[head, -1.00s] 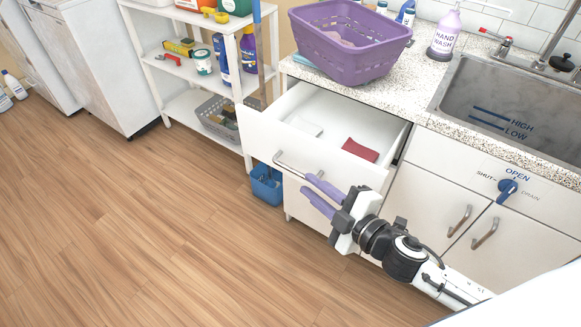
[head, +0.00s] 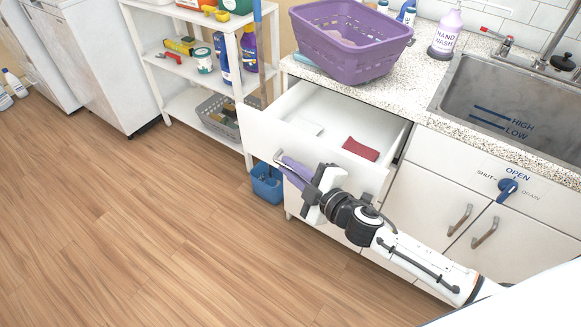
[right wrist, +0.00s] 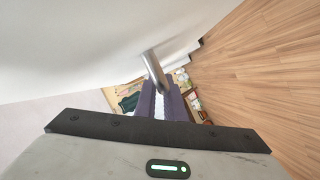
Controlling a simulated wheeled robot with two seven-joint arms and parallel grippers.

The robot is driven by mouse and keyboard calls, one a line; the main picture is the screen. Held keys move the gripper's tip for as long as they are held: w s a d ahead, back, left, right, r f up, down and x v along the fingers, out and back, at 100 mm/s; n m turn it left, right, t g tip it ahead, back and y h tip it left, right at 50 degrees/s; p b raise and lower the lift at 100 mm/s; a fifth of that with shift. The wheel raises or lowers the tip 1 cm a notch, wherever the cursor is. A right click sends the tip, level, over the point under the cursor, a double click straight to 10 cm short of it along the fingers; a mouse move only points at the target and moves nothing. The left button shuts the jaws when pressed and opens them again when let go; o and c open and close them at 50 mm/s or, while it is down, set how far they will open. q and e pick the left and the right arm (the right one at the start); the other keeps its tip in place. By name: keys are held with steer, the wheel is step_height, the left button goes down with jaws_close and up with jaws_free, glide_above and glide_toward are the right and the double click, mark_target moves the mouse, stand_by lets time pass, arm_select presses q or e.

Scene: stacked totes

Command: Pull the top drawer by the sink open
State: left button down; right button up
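The top drawer (head: 320,143) left of the sink stands pulled well out. A bar handle (head: 279,156) is on its front panel; its left end shows and the rest is largely covered by my right gripper. My right gripper (head: 286,166) has purple fingers at the handle. In the right wrist view, the metal bar (right wrist: 155,72) reaches the fingertips (right wrist: 160,92), with a narrow light strip between the fingers. Whether they are clamped on the bar is unclear. A red cloth (head: 361,149) and a white item (head: 305,126) lie in the drawer. My left gripper is out of view.
A purple basket (head: 351,45) sits on the speckled counter (head: 405,92) above the drawer. A white shelf rack (head: 240,95) stands left of it, and a blue bin (head: 268,184) is on the floor. The wooden floor (head: 150,230) in front is clear.

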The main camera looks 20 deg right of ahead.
jaws_close()
steer(key=s+a, duration=0.6)
steer(key=a, duration=0.1)
steer(key=shift+a, duration=0.3)
steer(key=shift+o, duration=1.9)
jaws_free()
steer(key=shift+s, duration=0.1)
